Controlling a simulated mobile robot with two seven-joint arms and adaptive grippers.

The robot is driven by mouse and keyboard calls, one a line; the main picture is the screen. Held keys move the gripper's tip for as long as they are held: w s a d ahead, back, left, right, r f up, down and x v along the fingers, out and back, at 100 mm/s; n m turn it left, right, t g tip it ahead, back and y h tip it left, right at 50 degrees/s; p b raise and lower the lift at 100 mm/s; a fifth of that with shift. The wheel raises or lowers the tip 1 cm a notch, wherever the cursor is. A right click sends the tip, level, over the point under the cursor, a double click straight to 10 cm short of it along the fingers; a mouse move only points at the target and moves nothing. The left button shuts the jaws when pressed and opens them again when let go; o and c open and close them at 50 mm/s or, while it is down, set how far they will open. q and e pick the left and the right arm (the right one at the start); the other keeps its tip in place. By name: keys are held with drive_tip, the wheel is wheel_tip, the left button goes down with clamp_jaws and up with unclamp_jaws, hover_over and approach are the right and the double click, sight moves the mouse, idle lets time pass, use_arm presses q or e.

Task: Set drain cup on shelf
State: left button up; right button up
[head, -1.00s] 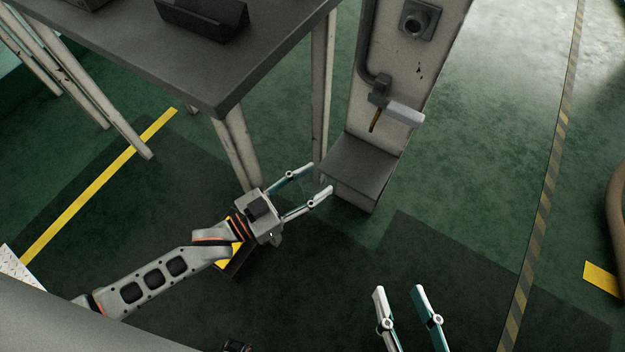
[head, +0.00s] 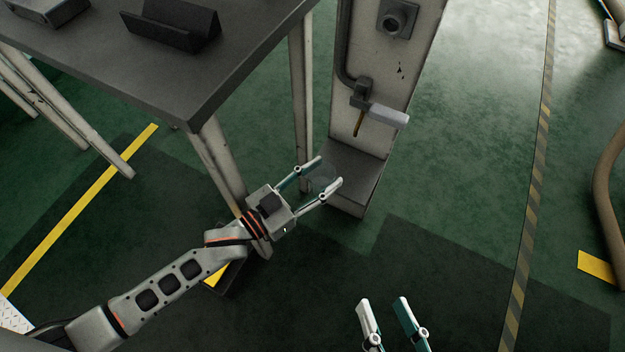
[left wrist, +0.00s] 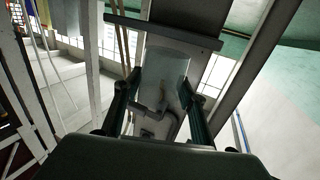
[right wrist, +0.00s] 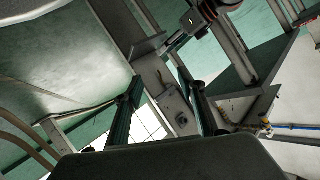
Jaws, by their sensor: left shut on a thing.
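The drain cup (head: 322,180) is a clear, faint vessel between the fingers of my left gripper (head: 331,170). It also shows as a see-through cylinder in the left wrist view (left wrist: 167,68). My left gripper is shut on it. The shelf (head: 362,176) is a small dark ledge at the foot of the pale post. In the head view the left fingertips overlap the shelf's left edge; the height gap cannot be told. My right gripper (head: 382,303) is open and empty at the bottom, and its spread fingers show in the right wrist view (right wrist: 160,95).
The post (head: 375,110) carries a valve with a pale handle (head: 388,116) and a drooping spout above the shelf. A dark table (head: 170,70) stands at left, its leg (head: 217,160) close to my left gripper.

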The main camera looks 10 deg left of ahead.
use_arm(q)
drive_tip(key=shift+b+x, duration=0.3)
drive_tip(key=shift+x, duration=0.85)
drive_tip(key=shift+b+x, duration=0.6)
drive_tip(key=shift+x, duration=1.95)
use_arm(e)
drive_tip(key=shift+s+a+f+m, duration=0.1)
drive_tip(key=shift+s+a+m, duration=0.1)
drive_tip(key=shift+a+m, duration=1.1)
drive_tip(key=shift+d, duration=0.25)
